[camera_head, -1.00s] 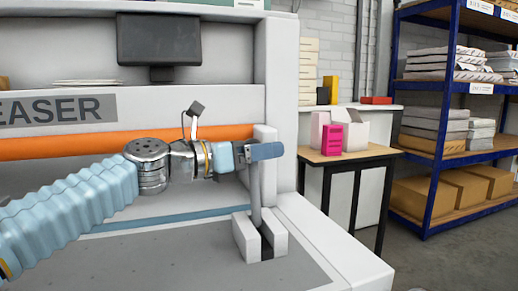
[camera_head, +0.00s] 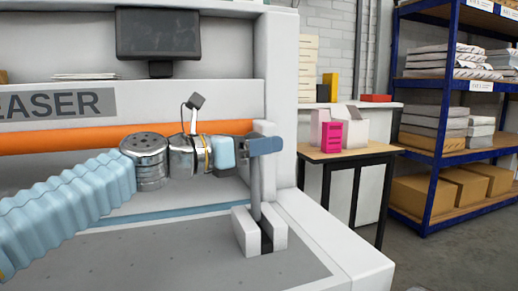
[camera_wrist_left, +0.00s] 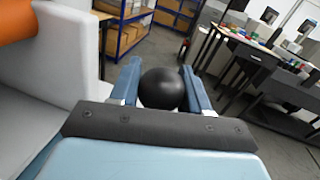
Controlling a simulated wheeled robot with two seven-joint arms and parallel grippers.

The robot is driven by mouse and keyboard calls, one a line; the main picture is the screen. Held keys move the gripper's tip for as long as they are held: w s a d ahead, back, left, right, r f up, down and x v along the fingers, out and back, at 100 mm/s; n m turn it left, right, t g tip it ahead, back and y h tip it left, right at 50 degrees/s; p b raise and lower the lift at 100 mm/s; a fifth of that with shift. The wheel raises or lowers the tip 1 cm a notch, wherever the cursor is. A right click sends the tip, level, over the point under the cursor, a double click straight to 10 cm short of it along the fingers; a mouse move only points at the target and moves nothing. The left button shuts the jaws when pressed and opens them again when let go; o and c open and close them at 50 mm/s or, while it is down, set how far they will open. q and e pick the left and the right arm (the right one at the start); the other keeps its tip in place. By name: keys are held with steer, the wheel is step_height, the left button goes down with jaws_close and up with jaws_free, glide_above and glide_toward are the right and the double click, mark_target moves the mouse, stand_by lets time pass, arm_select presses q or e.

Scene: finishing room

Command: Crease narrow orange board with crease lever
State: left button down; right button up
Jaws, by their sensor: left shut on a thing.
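The creaser (camera_head: 303,221) fills the left and middle of the head view, with a grey bed. Its crease lever (camera_head: 256,197) rises nearly upright from a slotted white block (camera_head: 247,242) at the bed's right end. My left gripper (camera_head: 266,147) is at the lever's top. In the left wrist view, its fingers (camera_wrist_left: 162,92) are shut on the lever's black ball knob (camera_wrist_left: 163,88). I cannot make out a separate narrow orange board; a long orange bar (camera_head: 60,140) runs across the machine behind my arm. My right gripper is not in view.
A dark screen (camera_head: 158,35) is on the machine above. To the right, a small table (camera_head: 338,153) holds a pink box (camera_head: 331,136) and white boxes. Blue shelving (camera_head: 434,120) with stacked boards and cartons stands at the far right. Floor between is clear.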

arm_select(q)
steer(key=s+d+f+m+h+b, duration=0.1)
steer(key=s+d+f+m+b, duration=0.1)
steer(key=s+m+b, duration=0.4)
steer(key=s+d+f+m+h+b, duration=0.1)
steer(key=s+f+m+b, duration=0.3)
steer(key=b, duration=0.6)
steer(key=s+d+m, duration=0.1)
steer(key=s, duration=0.1)
steer(key=shift+s+f+m+g, duration=0.15)
steer(key=shift+s+m+g, duration=0.2)
steer(key=shift+m+g, duration=0.05)
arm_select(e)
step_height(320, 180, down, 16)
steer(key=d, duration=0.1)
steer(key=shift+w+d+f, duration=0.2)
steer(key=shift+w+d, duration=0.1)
arm_select(q)
steer(key=shift+d+f, duration=0.15)
steer(key=shift+d, duration=0.05)
steer(key=c, duration=0.7)
jaws_free()
steer(key=shift+a, duration=0.1)
steer(key=shift+o, duration=0.6)
steer(key=shift+s, duration=0.1)
